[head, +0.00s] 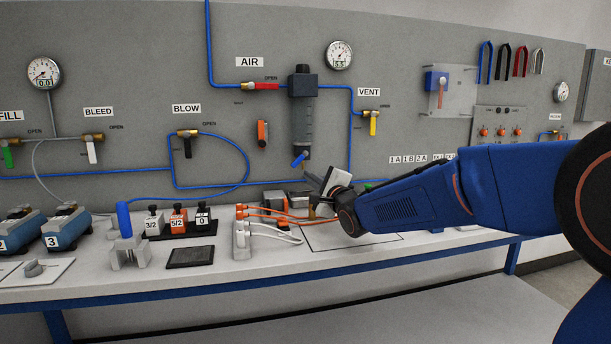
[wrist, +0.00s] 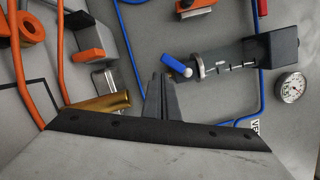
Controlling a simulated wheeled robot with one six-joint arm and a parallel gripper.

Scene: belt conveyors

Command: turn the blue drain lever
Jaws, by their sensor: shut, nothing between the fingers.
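The blue drain lever (head: 299,160) sits at the bottom of the grey filter bowl (head: 303,112) on the panel, and it slants down to the left. It also shows in the wrist view (wrist: 174,64), beside a pale ring under the bowl. My gripper (head: 313,180) is below and slightly right of the lever. In the wrist view my gripper (wrist: 161,78) has its dark fingers together with nothing between them. The fingertips are close to the lever's free end; whether they touch it I cannot tell.
A brass fitting (wrist: 100,104) lies beside the fingers in the wrist view. Blue tubing (head: 350,120) runs down right of the bowl. An orange-handled part (head: 262,132) is left of the bowl.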

